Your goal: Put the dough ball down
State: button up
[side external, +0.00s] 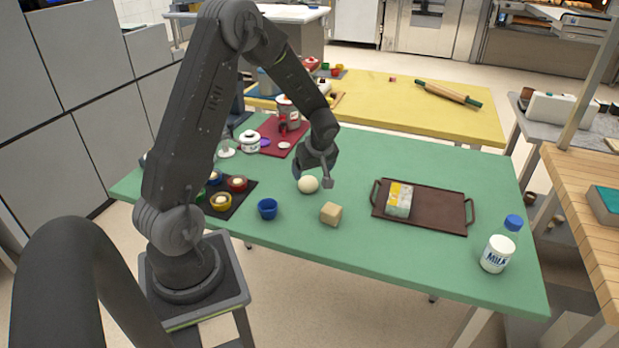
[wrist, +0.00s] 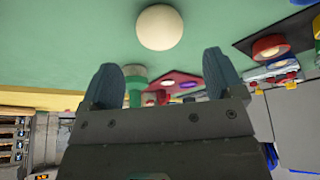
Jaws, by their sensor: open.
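The dough ball (side external: 308,184) is a small cream-white ball on the green table (side external: 430,158), left of the brown tray. My gripper (side external: 312,178) is close to the ball in the side view, with one finger to its right. In the wrist view my gripper (wrist: 165,82) shows two blue-grey fingers spread apart with nothing between them. There the dough ball (wrist: 160,27) lies beyond the fingertips, apart from both fingers and resting on the green surface.
A brown tray (side external: 440,222) with a wrapped block (side external: 399,200) lies right. A tan cube (side external: 331,213) and blue cup (side external: 267,208) stand in front of the ball. A milk bottle (side external: 496,254) stands near the right corner. A dark muffin tray (side external: 243,200) is at left.

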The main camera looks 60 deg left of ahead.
jog(key=s+d+r+m+t+h, duration=0.15)
jog(key=d+r+m, duration=0.25)
jog(key=d+r, duration=0.4)
jog(key=s+d+r+m+t, duration=0.2)
jog(key=s+d+r+m, duration=0.15)
jog(key=d+r, duration=0.5)
jog(key=s+d+r+m+t+h, duration=0.2)
jog(key=s+d+r+m+h, duration=0.1)
jog(key=s+d+m, duration=0.7)
jog(key=shift+s+r, duration=0.2)
jog(key=shift+r, duration=0.5)
